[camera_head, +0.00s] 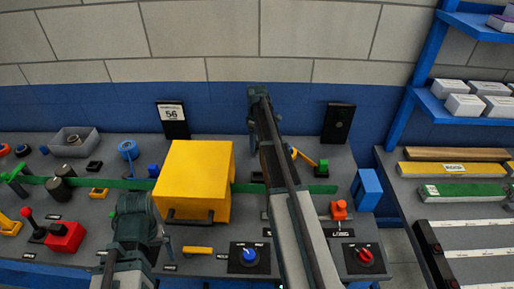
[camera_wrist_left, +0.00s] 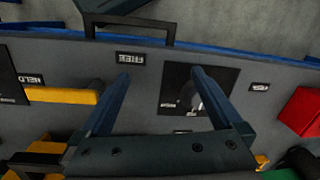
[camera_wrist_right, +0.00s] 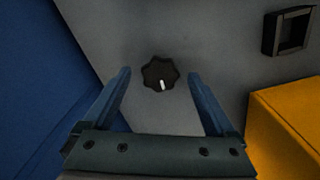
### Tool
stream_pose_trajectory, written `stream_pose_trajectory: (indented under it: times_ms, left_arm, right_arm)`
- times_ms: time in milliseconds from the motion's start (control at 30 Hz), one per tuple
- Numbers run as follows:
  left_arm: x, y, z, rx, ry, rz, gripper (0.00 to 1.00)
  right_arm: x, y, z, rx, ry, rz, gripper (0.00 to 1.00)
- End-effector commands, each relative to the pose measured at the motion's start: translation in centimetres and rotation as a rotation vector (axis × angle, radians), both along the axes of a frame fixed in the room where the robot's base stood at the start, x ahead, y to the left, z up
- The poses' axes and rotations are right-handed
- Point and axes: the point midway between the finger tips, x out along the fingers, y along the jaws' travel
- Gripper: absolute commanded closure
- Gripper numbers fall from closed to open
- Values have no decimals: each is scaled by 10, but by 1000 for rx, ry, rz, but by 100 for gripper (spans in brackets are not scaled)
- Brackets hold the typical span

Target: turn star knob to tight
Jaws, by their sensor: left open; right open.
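The star knob (camera_wrist_right: 160,73) is dark and lobed, with a white mark pointing toward the bottom of the right wrist view. It sits on the grey panel. My right gripper (camera_wrist_right: 159,80) is open, its fingers on either side of the knob with visible gaps. In the head view my right arm reaches to the back of the panel, where its gripper (camera_head: 258,95) is; the knob cannot be seen there. My left gripper (camera_head: 138,203) is open and empty over the panel's front left. It also shows in the left wrist view (camera_wrist_left: 160,75).
A large yellow block (camera_head: 195,178) stands between my arms and shows in the right wrist view (camera_wrist_right: 290,125). A black bracket (camera_wrist_right: 288,32) is near the knob. A blue knob (camera_head: 249,254), a red knob (camera_head: 366,255) and a red block (camera_head: 66,238) are at the front.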

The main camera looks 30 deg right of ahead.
Motion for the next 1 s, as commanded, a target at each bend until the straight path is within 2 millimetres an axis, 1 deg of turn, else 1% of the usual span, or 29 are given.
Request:
stream_pose_trajectory:
  times_ms: [33,267,300,367,400,567,700,767,1000]
  left_arm:
    - [0,0,-3,0,0,0,0]
    - [0,0,-2,0,0,0,0]
    - [0,0,-2,0,0,0,0]
    - [0,0,-2,0,0,0,0]
    - [0,0,-2,0,0,0,0]
    - [0,0,-2,0,0,0,0]
    - [0,0,-2,0,0,0,0]
    - [0,0,-2,0,0,0,0]
    - [0,0,-2,0,0,0,0]
  right_arm:
    - [0,0,-3,0,0,0,9]
    - [0,0,-2,0,0,0,9]
    - [0,0,-2,0,0,0,11]
    - [0,0,-2,0,0,0,22]
    - [0,0,-2,0,0,0,29]
    - [0,0,-2,0,0,0,58]
    - [0,0,-2,0,0,0,83]
    - [0,0,-2,0,0,0,94]
    - [0,0,-2,0,0,-27,94]
